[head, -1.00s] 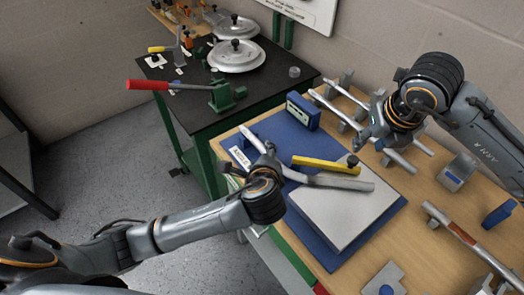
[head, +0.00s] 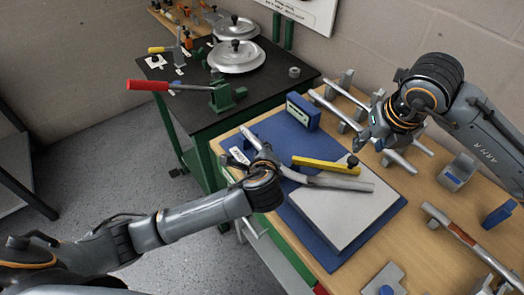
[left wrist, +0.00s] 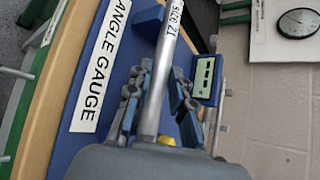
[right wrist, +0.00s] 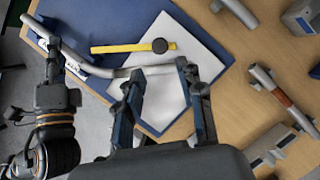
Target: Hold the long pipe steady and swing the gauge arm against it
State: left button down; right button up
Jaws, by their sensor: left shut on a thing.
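The long pipe (head: 340,183) is a grey bent tube lying across the pale plate of the angle gauge (head: 335,222). My left gripper (head: 262,152) is shut on its upper-left stretch. In the left wrist view the pipe (left wrist: 162,70), with a size label, runs between the fingers. The yellow gauge arm (head: 318,164), with a black knob (head: 352,160) at its right end, lies beside the pipe on its far side, with a gap between them. My right gripper (head: 370,138) is open and empty above the board; in the right wrist view its fingers (right wrist: 158,70) stand apart over the pipe's free end.
The blue gauge base (head: 395,212) carries a boxy display (head: 303,110) at its back. Pipe racks (head: 345,100) stand behind on the wooden bench. Another pipe with a red-brown band (head: 462,234) lies at right. A black table (head: 205,128) with a red-handled tool stands at back left.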

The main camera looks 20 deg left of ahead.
aim_at(354, 159)
jog(key=shift+o, duration=1)
jog(key=w+f+n, duration=0.1)
jog(key=f+n, duration=0.1)
jog(key=f, duration=0.1)
jog(key=w+f+n+y, duration=0.1)
jog(key=f+n, duration=0.1)
jog(key=f, duration=0.1)
jog(key=w+f+n+y, duration=0.1)
jog(key=f+n, duration=0.1)
jog(key=f, duration=0.1)
jog(key=shift+w+a+f+g, duration=0.1)
jog(key=shift+w+a+g, duration=0.15)
jog(key=shift+a+g, duration=0.15)
grip_shut()
